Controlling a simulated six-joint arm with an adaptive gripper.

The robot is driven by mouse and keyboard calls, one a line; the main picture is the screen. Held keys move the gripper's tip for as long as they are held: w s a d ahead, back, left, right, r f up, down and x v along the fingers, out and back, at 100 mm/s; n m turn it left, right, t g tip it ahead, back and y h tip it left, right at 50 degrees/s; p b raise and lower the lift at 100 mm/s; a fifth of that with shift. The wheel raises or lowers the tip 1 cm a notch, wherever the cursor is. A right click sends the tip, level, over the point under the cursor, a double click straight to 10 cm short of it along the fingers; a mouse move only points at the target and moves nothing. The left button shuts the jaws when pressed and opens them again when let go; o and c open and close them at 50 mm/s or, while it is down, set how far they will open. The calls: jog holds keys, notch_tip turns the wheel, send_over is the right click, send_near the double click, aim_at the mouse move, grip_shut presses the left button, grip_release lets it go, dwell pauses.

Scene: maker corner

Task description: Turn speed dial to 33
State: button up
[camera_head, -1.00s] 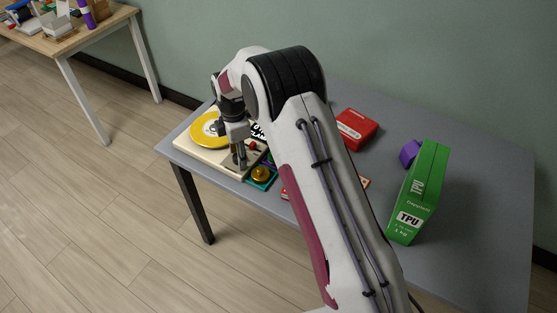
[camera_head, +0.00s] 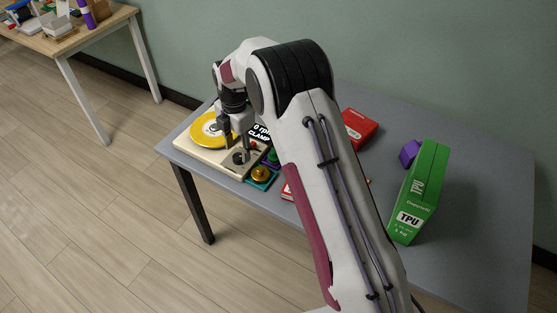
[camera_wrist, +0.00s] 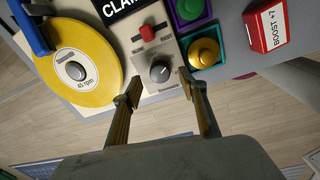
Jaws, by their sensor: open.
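The speed dial (camera_wrist: 160,72) is a dark round knob with a light pointer line, set in a grey plate on the cream turntable base (camera_head: 202,153). It also shows in the head view (camera_head: 240,157). A yellow record (camera_wrist: 92,62) marked "45 rpm" lies on the platter to its left. A red switch (camera_wrist: 148,33) sits just behind the dial. My gripper (camera_wrist: 164,92) is open and empty, its two fingers spread on either side of the dial in the wrist view. I cannot tell how high the fingertips are above it. The dial's scale marks are too small to read.
A gold button on a teal base (camera_wrist: 204,52) and a purple-framed green button (camera_wrist: 189,10) stand right of the dial. A red "BOOST +7" box (camera_wrist: 268,28) lies beyond. A tall green TPU box (camera_head: 418,195) stands at right. The grey table's (camera_head: 460,270) front right is clear.

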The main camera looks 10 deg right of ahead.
aim_at(240, 158)
jog(key=r, duration=0.5)
jog(key=shift+s+d, duration=0.1)
jog(key=shift+s, duration=0.1)
jog(key=shift+f+m, duration=0.15)
jog(key=shift+m, duration=1.25)
jog(key=shift+s+d+f+m+g, duration=0.15)
jog(key=shift+s+f+m, duration=0.25)
jog(key=shift+s+m, duration=0.2)
jog(key=shift+s+d+f+m+g, duration=0.15)
jog(key=shift+s+f+m, duration=0.3)
jog(key=shift+m, duration=0.25)
jog(key=shift+s+m, duration=0.8)
jog(key=s+d+r+m, duration=0.3)
jog(key=s+r+m, duration=0.3)
jog(key=s, duration=0.2)
jog(key=s+d+r+m, duration=0.3)
jog(key=s+r+m, duration=0.3)
jog(key=s, duration=0.3)
jog(key=shift+s+r+m+t, duration=0.3)
jog(key=shift+r+m+t, duration=0.1)
jog(key=shift+r, duration=0.4)
